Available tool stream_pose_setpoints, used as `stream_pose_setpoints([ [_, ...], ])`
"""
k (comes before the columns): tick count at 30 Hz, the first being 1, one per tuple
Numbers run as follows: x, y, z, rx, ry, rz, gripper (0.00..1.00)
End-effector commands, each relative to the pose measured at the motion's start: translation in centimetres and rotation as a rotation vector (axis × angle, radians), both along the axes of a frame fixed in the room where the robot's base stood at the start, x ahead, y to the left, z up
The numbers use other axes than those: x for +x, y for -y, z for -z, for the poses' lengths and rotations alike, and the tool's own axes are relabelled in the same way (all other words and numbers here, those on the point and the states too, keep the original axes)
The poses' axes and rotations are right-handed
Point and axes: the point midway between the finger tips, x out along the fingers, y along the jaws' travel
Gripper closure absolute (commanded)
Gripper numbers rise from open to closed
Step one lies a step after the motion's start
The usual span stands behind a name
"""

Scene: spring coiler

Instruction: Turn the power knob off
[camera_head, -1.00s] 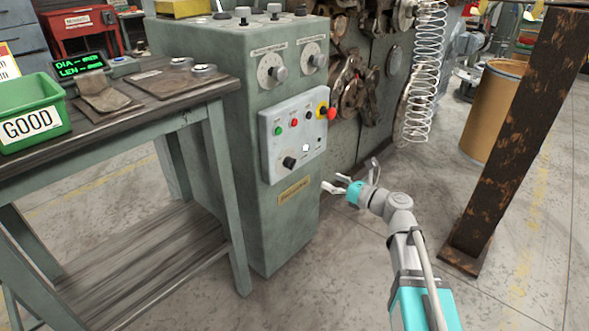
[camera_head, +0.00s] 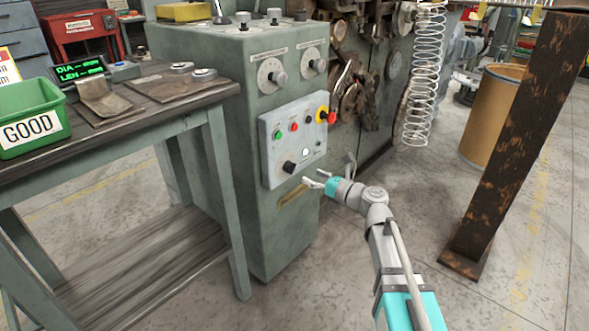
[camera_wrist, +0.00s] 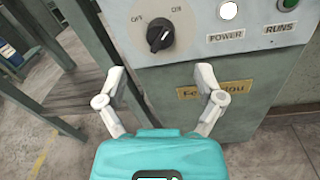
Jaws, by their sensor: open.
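The power knob (camera_head: 289,167) is black and sits at the lower left of the light grey control panel (camera_head: 270,150). In the wrist view the knob (camera_wrist: 159,37) lies between the OFF and ON marks, and its grip looks slanted toward the upper right, the ON side. A white lamp (camera_wrist: 228,10) above the POWER label looks lit. My gripper (camera_head: 315,179) is open and empty, just right of and below the knob in the head view. In the wrist view its fingers (camera_wrist: 161,72) are spread below the knob, apart from it.
Red and green buttons and a red-yellow emergency stop (camera_head: 326,115) are higher on the panel. A workbench (camera_head: 150,110) with a green GOOD bin (camera_head: 30,118) stands left. A rusty post (camera_head: 510,140) and a brown drum (camera_head: 488,115) stand right. Floor between is open.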

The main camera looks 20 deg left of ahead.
Motion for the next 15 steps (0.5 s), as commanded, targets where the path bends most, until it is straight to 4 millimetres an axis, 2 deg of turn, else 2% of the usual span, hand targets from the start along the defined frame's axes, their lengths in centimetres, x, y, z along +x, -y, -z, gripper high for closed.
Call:
stream_pose_setpoints([
  [1, 0.4, -1.0, 0.0, 0.000, 0.000, -0.003, 0.14],
  [6, 1.3, -3.4, 0.0, 0.000, 0.000, -0.003, 0.14],
  [15, 2.2, -6.4, 0.0, 0.000, 0.000, -0.002, 0.14],
])
